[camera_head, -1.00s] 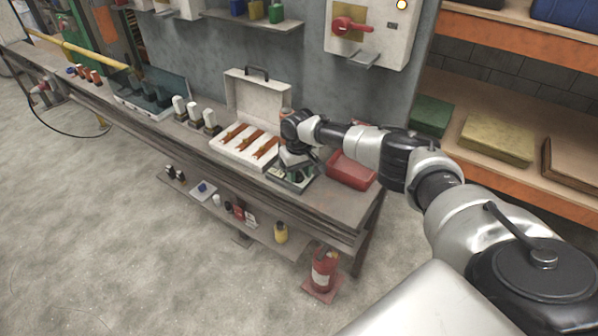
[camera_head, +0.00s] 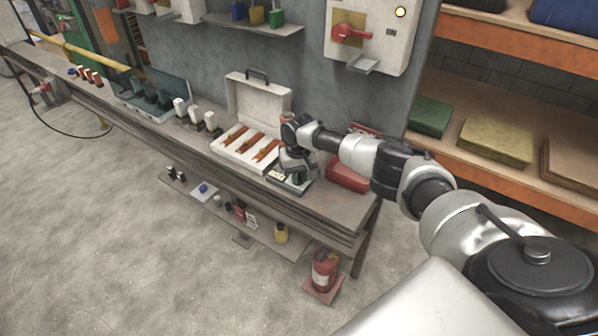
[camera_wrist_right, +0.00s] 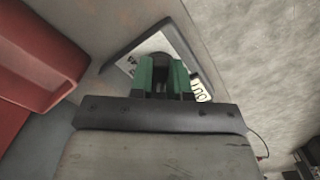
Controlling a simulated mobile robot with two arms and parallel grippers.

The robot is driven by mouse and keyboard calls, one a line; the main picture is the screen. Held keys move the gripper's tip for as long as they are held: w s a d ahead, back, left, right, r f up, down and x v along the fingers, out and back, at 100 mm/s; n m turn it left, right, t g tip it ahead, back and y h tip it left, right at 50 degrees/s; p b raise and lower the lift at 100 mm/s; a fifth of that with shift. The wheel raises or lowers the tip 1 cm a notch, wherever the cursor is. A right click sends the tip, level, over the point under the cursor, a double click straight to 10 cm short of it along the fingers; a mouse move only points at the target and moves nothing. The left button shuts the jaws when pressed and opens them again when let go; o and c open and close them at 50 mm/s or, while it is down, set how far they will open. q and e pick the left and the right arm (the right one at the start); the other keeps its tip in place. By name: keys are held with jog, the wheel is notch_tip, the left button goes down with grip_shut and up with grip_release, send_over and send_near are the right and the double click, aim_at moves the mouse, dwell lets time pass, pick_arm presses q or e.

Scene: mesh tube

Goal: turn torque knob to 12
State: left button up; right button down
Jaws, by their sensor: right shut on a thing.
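The torque knob unit is a small dark tray-like box with a white marked face (camera_wrist_right: 203,88), on the bench's right part; its edge also shows in the head view (camera_head: 296,187). My right gripper (camera_head: 292,176) reaches down over it. In the right wrist view the green fingers (camera_wrist_right: 162,72) are shut on a dark knob (camera_wrist_right: 160,62) between them, over the white dial face. Most of the dial is hidden by the fingers, and the knob's setting cannot be read. My left gripper is in neither view.
A red bin (camera_head: 348,176) stands close on the right of the unit. An open white case (camera_head: 226,151) with orange-brown items stands on its left. A grey wall with a red-handled switch box (camera_head: 372,30) rises behind. A shelf with boxes is at right.

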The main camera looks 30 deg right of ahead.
jog(key=m+p, duration=0.2)
jog(key=m, duration=0.1)
jog(key=shift+a+r, duration=0.1)
jog(key=shift+w+m+p, duration=0.1)
jog(key=shift+m+p, duration=0.35)
jog(key=shift+m, duration=0.75)
jog(key=c, duration=1.1)
grip_release()
jog(key=shift+r, duration=0.2)
notch_tip(320, 180, up, 10)
jog(key=shift+r+p, duration=0.15)
jog(key=shift+p, duration=0.25)
jog(key=shift+a, duration=0.1)
